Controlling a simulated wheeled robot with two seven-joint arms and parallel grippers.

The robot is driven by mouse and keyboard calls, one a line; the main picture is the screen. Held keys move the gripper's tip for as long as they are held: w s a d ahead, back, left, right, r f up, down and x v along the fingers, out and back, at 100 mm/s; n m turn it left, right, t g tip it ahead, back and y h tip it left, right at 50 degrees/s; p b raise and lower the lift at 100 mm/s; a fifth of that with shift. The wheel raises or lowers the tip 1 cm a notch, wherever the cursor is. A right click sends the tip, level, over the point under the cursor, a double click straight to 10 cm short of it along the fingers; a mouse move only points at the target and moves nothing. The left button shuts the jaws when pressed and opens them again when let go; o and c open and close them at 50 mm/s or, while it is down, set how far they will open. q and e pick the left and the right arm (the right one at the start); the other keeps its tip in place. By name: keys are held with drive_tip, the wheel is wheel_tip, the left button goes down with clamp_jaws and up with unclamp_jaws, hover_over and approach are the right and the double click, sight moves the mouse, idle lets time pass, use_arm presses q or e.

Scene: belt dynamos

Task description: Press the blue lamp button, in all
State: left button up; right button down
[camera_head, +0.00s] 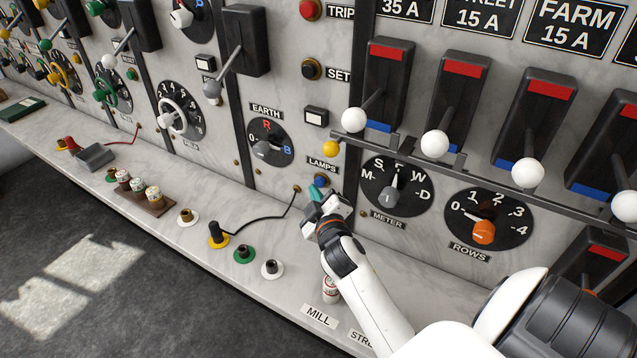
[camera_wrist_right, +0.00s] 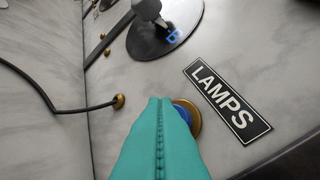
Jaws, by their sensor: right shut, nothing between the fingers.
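The blue lamp button (camera_head: 320,181) sits in a brass ring on the marble panel, just below the LAMPS label (camera_head: 322,165). In the right wrist view the button (camera_wrist_right: 184,113) is partly hidden behind my teal fingertips, with its brass ring (camera_wrist_right: 194,118) and the LAMPS label (camera_wrist_right: 228,102) to the right. My right gripper (camera_head: 316,194) is shut and empty, its tips right at the button. I cannot tell whether the tips touch it. My left gripper is not in view.
The EARTH dial (camera_head: 268,142) is up and left of the button, the METER dial (camera_head: 396,185) to its right. A black cable (camera_head: 262,219) plugs into the panel just left of my gripper. Levers with white knobs (camera_head: 435,144) stick out at the right.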

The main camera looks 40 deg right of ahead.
drive_tip(key=shift+w+d, duration=0.3)
drive_tip(key=shift+d, duration=0.4)
idle(0.7)
idle(0.4)
drive_tip(key=shift+s+a, duration=0.4)
drive_tip(key=shift+a, duration=0.45)
drive_tip(key=shift+s+a, duration=0.3)
drive_tip(key=shift+a, duration=0.5)
drive_tip(key=shift+s+a, duration=0.35)
drive_tip(key=shift+a, duration=0.4)
drive_tip(key=shift+s+a, duration=0.3)
drive_tip(key=shift+a, duration=0.5)
drive_tip(key=shift+f, duration=0.15)
